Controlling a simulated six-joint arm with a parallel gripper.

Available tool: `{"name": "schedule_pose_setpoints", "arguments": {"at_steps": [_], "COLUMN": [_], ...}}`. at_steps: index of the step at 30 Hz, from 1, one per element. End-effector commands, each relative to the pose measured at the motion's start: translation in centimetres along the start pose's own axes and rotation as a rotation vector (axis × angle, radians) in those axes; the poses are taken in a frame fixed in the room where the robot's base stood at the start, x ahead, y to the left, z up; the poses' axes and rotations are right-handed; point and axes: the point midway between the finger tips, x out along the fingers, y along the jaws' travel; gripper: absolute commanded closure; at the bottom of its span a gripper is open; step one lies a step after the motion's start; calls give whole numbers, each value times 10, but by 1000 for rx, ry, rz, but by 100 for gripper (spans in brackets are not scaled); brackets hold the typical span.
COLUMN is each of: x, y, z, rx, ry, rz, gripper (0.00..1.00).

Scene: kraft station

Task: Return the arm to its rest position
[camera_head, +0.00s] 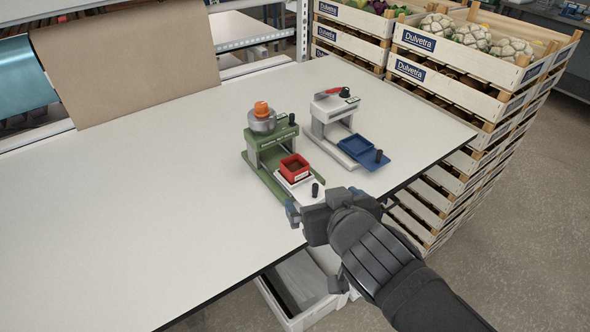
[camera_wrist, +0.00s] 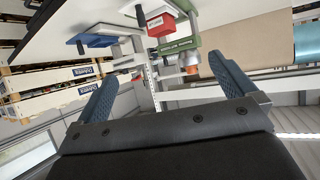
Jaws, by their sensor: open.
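My gripper (camera_head: 338,205) is at the near right edge of the white table, just in front of a green press-like station. In the wrist view my gripper (camera_wrist: 165,85) shows two blue fingers spread wide with nothing between them. The green station (camera_head: 257,158) carries a round grey weight with an orange top (camera_head: 262,118) and a red tray (camera_head: 294,168) on its white plate. The red tray also shows in the wrist view (camera_wrist: 161,24). My forearm runs to the lower right corner of the head view.
A white station (camera_head: 325,118) with a red-handled tool on top and a blue tray (camera_head: 357,146) stands right of the green one. Stacked vegetable crates (camera_head: 455,80) rise beyond the table's right edge. Brown paper (camera_head: 125,62) hangs behind. The table's left side (camera_head: 110,220) is clear.

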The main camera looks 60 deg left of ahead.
Motion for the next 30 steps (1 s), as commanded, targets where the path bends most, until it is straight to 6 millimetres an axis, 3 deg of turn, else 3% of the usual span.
{"name": "schedule_pose_setpoints", "arguments": {"at_steps": [23,30], "x": [0,-14], "y": [0,0], "z": [0,-1], "rx": [1,2], "ry": [0,5], "rz": [0,2], "gripper": [0,0]}}
